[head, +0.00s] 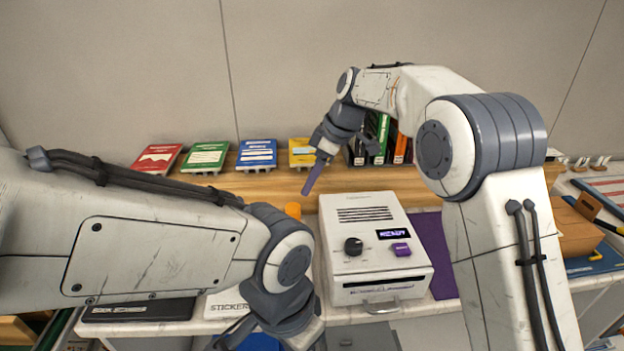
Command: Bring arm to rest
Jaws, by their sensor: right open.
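My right arm rises on the right and bends over toward the back shelf. My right gripper (314,176) points down in front of the yellow booklet, above and left of the white machine; its purple fingertip shows, the jaws are open, and I see nothing held. My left arm comes in from the left across the front. My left gripper (272,338) hangs at the bottom edge, and its fingertips are cut off or hidden, so its jaws do not show.
Red (157,158), green (206,156), blue (257,154) and yellow (301,150) booklets stand along the wooden shelf (268,187). Upright binders (383,138) and a wooden box (574,232) are to the right.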

